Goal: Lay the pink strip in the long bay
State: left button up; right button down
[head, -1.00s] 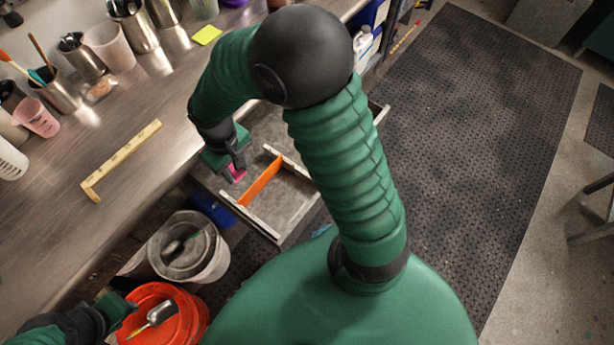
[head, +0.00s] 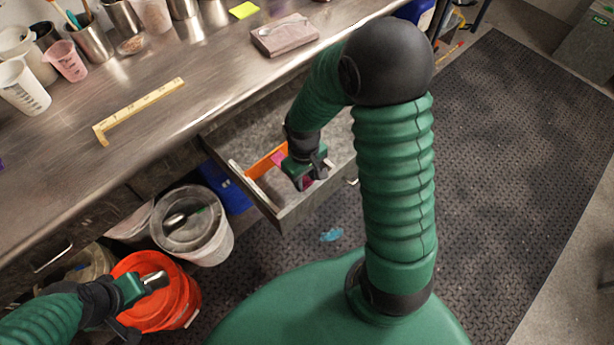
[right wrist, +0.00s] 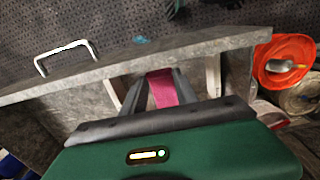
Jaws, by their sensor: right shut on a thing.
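My right gripper (head: 308,178) is shut on the pink strip (right wrist: 162,88), inside or just above the open grey drawer (head: 292,212). In the right wrist view the strip shows between the two fingers (right wrist: 173,85). In the head view the gripper hides most of it. An orange divider (head: 265,161) and pale dividers (head: 238,171) part the drawer into bays. The gripper is to the right of the orange divider. I cannot tell whether the strip touches the drawer floor. My left gripper (head: 140,288) is over the orange bucket (head: 172,305), beside a metal scoop; its jaw state is unclear.
The steel bench (head: 150,150) overhangs the drawer at the left, with a yellow angle ruler (head: 138,110) and several cups on it. A blue scrap (head: 331,235) lies on the dark floor mat (head: 490,170).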

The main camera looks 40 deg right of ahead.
jog(key=f+b, duration=0.1)
jog(key=f, duration=0.1)
jog(key=f+b, duration=0.1)
jog(key=f, duration=0.1)
jog(key=d+f+b, duration=0.1)
jog(key=shift+f, duration=0.4)
jog(key=shift+w+a+f+b, duration=0.1)
jog(key=shift+a+f+b, duration=0.05)
jog(key=shift+f+b, duration=0.35)
jog(key=shift+a+r, duration=0.1)
jog(key=shift+a, duration=0.05)
jog(key=shift+d+p, duration=0.25)
jog(key=shift+p, duration=0.15)
jog(key=shift+a, duration=0.1)
jog(key=shift+a, duration=0.1)
jog(key=shift+f+b, duration=0.3)
jog(key=shift+f, duration=0.4)
dwell(0.3)
